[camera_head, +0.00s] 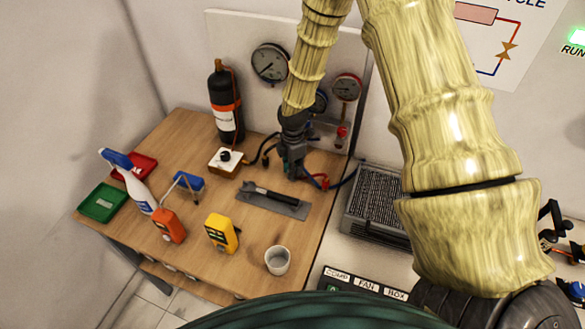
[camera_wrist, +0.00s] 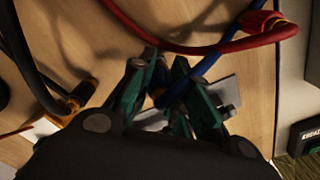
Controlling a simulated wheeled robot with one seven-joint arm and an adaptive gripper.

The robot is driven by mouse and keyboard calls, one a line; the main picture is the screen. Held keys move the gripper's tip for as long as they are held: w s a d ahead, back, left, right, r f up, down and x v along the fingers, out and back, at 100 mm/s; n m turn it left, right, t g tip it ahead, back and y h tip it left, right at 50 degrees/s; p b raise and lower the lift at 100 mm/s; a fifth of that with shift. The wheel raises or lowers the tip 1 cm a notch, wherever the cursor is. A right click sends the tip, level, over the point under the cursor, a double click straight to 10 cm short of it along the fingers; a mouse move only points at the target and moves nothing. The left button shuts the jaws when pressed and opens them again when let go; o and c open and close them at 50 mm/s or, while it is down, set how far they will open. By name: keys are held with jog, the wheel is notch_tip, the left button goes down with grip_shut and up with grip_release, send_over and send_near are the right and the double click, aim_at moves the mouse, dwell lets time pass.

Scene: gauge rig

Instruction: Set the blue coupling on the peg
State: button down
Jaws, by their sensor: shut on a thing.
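My gripper (camera_head: 294,172) points down at the back right of the wooden table, below the gauge panel. In the wrist view its green fingers (camera_wrist: 164,62) are closed around the blue coupling (camera_wrist: 161,79), which is mostly hidden between them. A blue hose (camera_wrist: 206,62) runs from it toward the upper right. A grey metal plate (camera_wrist: 226,92) shows partly behind the right finger. I cannot make out the peg in either view, nor whether the coupling touches anything below.
A red hose (camera_wrist: 190,47) with a red coupling (camera_head: 323,182) lies close by. A dark hose ends in an orange fitting (camera_wrist: 82,93) at left.

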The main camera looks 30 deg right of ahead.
jog(key=shift+f+b, duration=0.6)
jog(key=shift+f, duration=0.65)
dwell(0.5)
jog(key=c, duration=1.5)
grip_release()
jog(key=shift+o, duration=0.3)
jog(key=o, duration=0.5)
jog(key=shift+r, duration=0.1)
notch_tip(320, 180, up, 12)
jog(key=shift+f, duration=0.1)
